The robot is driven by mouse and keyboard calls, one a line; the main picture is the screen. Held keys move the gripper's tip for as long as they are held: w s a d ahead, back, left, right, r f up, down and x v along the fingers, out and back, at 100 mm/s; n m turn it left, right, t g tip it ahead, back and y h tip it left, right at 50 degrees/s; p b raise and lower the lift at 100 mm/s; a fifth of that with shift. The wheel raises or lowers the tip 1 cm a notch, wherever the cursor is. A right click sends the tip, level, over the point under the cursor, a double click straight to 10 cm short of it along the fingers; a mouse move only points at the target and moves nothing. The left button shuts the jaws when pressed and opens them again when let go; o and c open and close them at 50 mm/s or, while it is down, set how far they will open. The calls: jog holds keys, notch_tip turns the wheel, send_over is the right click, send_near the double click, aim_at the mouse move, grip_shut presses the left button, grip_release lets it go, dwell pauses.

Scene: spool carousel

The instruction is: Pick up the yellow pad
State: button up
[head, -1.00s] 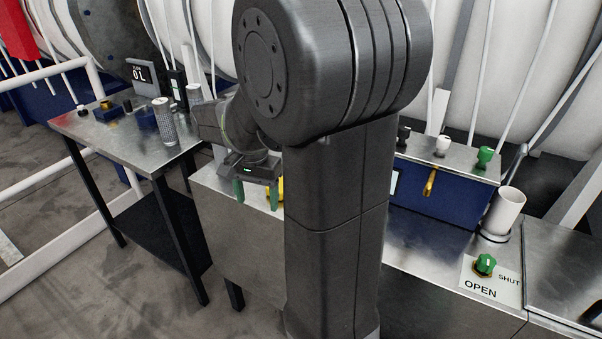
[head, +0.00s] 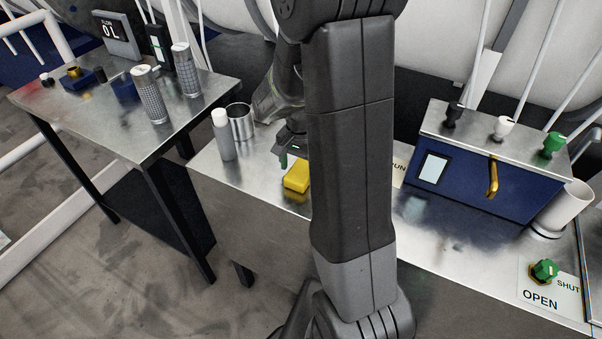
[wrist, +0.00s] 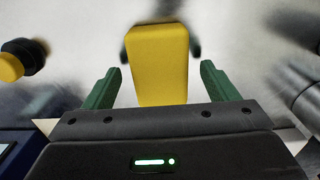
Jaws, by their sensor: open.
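The yellow pad (head: 297,177) lies on the metal bench top, just left of my arm in the head view. In the wrist view the yellow pad (wrist: 158,62) lies ahead of my gripper, its near end between the two green fingers as seen there. My gripper (wrist: 160,80) is open and empty, with a finger to each side of the pad in the picture. I cannot tell how high the fingers are above it. In the head view my gripper (head: 292,157) is just behind the pad, partly hidden by my arm.
A white-capped bottle (head: 223,136) and a metal cup (head: 240,122) stand left of the pad. A blue control box (head: 480,180) with knobs and a yellow handle is to the right. A side table (head: 110,130) at left holds shakers and small parts.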

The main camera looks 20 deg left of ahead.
aim_at(301, 170)
jog(key=shift+f, duration=0.65)
jog(key=c, duration=1.1)
jog(key=shift+r, duration=0.15)
notch_tip(301, 170, up, 10)
jog(key=shift+f, duration=0.1)
